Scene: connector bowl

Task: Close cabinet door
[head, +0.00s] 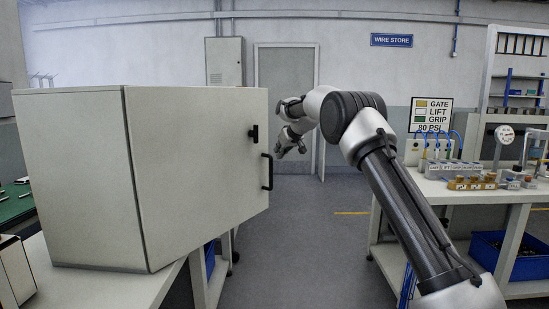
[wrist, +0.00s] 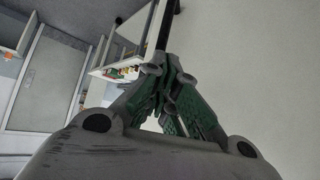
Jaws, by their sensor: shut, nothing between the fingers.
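The pale grey cabinet (head: 75,180) stands on a bench at the left in the head view. Its door (head: 205,165) has its outer face towards me, with a black pull handle (head: 267,171) and a small black latch (head: 254,133) near the right edge. The door seems to reach out past the bench edge; its inner side is hidden, so I cannot tell the exact angle. My gripper (head: 282,152) is shut and empty, just right of the door's free edge, apparently apart from it. In the wrist view my gripper (wrist: 166,75) shows closed beside a broad pale panel (wrist: 250,70).
The bench (head: 165,290) is under the cabinet. A second bench (head: 460,190) with fittings and a gauge stands at the right, with a blue bin (head: 497,255) below. Clear floor (head: 300,240) lies between the benches. A tall grey door (head: 287,120) is at the back.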

